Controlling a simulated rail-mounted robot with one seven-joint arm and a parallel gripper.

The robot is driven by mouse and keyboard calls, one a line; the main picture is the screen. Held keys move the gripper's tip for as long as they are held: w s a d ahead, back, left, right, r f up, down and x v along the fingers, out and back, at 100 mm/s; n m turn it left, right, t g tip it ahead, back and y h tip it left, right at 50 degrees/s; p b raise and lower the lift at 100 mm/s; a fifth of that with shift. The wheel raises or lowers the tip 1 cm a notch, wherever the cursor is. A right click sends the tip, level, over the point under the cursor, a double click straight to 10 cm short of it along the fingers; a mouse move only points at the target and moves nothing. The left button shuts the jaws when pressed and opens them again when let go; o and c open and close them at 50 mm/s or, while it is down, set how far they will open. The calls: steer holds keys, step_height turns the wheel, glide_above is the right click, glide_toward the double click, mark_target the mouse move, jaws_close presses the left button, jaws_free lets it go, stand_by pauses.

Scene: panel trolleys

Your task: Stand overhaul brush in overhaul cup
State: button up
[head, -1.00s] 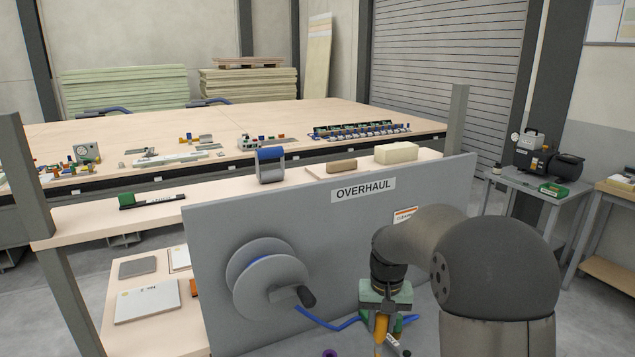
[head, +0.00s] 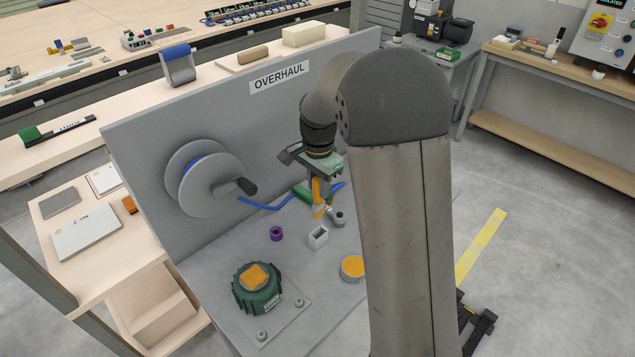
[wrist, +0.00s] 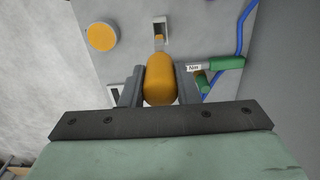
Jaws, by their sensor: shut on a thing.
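My gripper (head: 320,177) is shut on the orange handle of the brush (head: 318,190) and holds it roughly upright above the grey bench top. In the wrist view the handle (wrist: 159,80) sits between the two fingers, and the brush's narrow far end shows in front of a square opening. I take the small pale square holder (head: 318,237) to be the cup; it also shows in the wrist view (wrist: 145,29). In the head view the brush's lower end is above and behind the cup. I cannot tell whether its tip is inside the opening.
A blue hose with green connectors (wrist: 228,62) and a small grey fitting (head: 337,217) lie close by the brush. A purple ring (head: 276,233), an orange disc (head: 353,267) and a green round unit (head: 257,290) are on the bench. The OVERHAUL panel (head: 240,110) stands behind.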

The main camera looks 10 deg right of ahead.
steer(key=shift+f, duration=0.15)
steer(key=b, duration=0.4)
glide_above(318, 217)
steer(key=w, duration=0.1)
steer(key=shift+d+f, duration=0.2)
steer(key=shift+f, duration=2.6)
steer(key=shift+f+b, duration=2.3)
steer(key=shift+f, duration=1.05)
steer(key=o, duration=1.1)
steer(key=shift+c, duration=0.2)
steer(key=shift+r, duration=0.1)
step_height(318, 217, up, 17)
steer(key=shift+r+b, duration=0.2)
steer(key=shift+b, duration=0.15)
